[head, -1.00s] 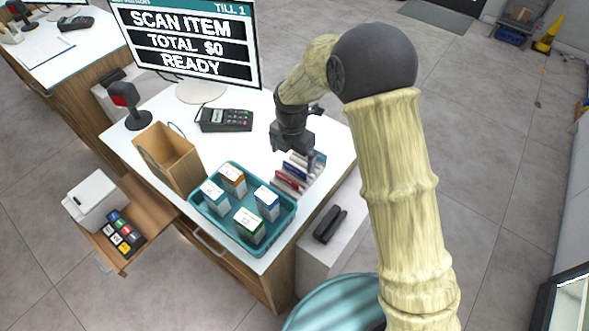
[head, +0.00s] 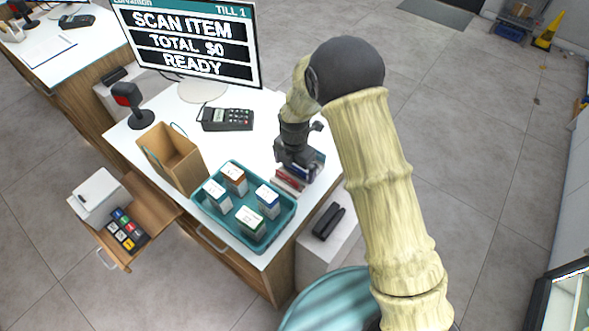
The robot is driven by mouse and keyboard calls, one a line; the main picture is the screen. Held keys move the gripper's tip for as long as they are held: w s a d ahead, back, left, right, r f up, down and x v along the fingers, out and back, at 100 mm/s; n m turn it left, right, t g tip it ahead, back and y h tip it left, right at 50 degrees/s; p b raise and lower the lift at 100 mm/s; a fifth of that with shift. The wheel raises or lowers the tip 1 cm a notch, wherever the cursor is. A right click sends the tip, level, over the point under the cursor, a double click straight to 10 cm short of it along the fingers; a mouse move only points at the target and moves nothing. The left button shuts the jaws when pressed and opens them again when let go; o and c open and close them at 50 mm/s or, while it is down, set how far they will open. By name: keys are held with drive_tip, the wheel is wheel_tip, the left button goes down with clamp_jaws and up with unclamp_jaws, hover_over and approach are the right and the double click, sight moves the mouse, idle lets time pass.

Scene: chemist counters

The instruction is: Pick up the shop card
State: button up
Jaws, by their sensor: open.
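Several cards, red, white and blue, stand in a small rack (head: 289,186) on the white counter, right of the teal tray. My gripper (head: 297,170) points down right over the rear part of this rack and hides much of it. The jaws are open. One blue card (head: 316,170) shows beside the gripper. I cannot tell which card is the shop card, or whether the fingers touch any card.
The teal tray (head: 225,229) with several small boxes stands close left of the rack. A brown paper bag (head: 172,158), a card terminal (head: 227,119), a scanner (head: 133,105) and the till screen (head: 190,45) are farther left and back. An open drawer (head: 150,215) juts out at left.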

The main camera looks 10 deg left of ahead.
idle(0.3)
drive_tip(key=c, duration=1)
wheel_tip(320, 180, up, 9)
drive_tip(key=b, duration=0.3)
drive_tip(key=shift+r, duration=0.55)
